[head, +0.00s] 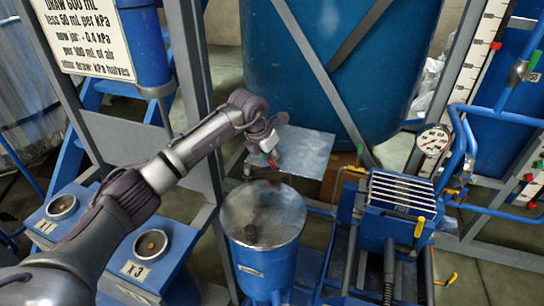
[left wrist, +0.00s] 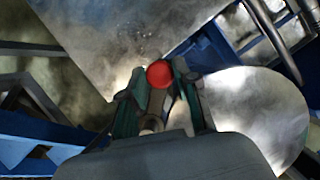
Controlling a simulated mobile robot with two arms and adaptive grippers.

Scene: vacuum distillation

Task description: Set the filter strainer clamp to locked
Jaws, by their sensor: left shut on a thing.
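The filter strainer (head: 262,262) is a blue upright cylinder with a round grey metal lid (head: 275,208). The lid also shows at the right of the left wrist view (left wrist: 258,112). My left gripper (head: 272,158) is beyond the lid's far edge, in front of a flat metal plate. In the left wrist view its fingers (left wrist: 157,88) are closed around a red ball-shaped knob (left wrist: 159,73), which looks like the clamp's handle end. A bit of red shows at the fingertips in the head view. The rest of the clamp is hidden, and I cannot tell its setting. My right gripper is not in view.
The metal plate (head: 305,152) lies just behind the gripper, below a big blue tank (head: 350,60). A ribbed blue unit (head: 398,193) and a pressure gauge (head: 433,141) stand at right. Grey frame posts (head: 190,60) rise near my left arm.

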